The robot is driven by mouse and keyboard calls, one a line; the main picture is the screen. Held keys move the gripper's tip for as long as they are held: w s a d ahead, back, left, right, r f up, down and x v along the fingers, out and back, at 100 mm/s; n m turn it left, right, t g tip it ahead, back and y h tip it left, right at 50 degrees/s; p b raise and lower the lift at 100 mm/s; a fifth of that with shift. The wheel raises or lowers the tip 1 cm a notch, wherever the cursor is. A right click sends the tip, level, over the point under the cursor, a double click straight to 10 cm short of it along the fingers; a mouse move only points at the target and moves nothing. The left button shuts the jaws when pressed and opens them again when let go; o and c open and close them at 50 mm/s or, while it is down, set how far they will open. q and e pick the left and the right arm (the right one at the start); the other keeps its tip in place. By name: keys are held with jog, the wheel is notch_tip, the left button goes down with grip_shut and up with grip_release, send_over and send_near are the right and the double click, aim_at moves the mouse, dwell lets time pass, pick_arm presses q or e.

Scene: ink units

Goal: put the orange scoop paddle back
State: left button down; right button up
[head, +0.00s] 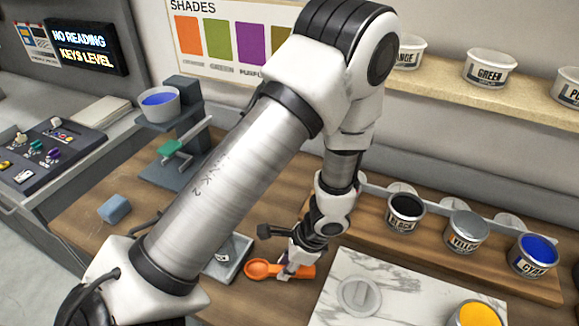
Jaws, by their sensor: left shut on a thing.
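The orange scoop paddle (262,268) is low in the middle of the head view, just left of the marble board. Its round bowl end points left and its handle end shows right of my fingers. My left gripper (287,271) is shut on the paddle, seen from above. I cannot tell whether the paddle touches the wooden table or hangs just above it. My left arm crosses the middle of the view and hides part of the table. My right gripper is not in view.
A grey scale (232,262) sits close left of the paddle. A marble board (405,290) with a grey lid (359,296) lies to the right. A blue block (115,209) lies left.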

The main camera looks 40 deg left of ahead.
pick_arm(q)
jog(key=shift+w+d+f, duration=0.1)
jog(key=shift+f, duration=0.2)
jog(key=shift+w, duration=0.2)
jog(key=c, duration=1)
grip_release()
jog(key=shift+w, duration=0.15)
jog(key=shift+s, duration=0.2)
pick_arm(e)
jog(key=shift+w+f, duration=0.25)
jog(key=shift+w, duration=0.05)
pick_arm(q)
jog(key=shift+p, duration=0.3)
jog(key=shift+w+r, duration=0.2)
jog(key=shift+r, duration=0.15)
jog(key=p+v, duration=0.2)
jog(key=v, duration=0.9)
jog(key=shift+w+d+r, duration=0.1)
jog(key=shift+w+d, duration=0.05)
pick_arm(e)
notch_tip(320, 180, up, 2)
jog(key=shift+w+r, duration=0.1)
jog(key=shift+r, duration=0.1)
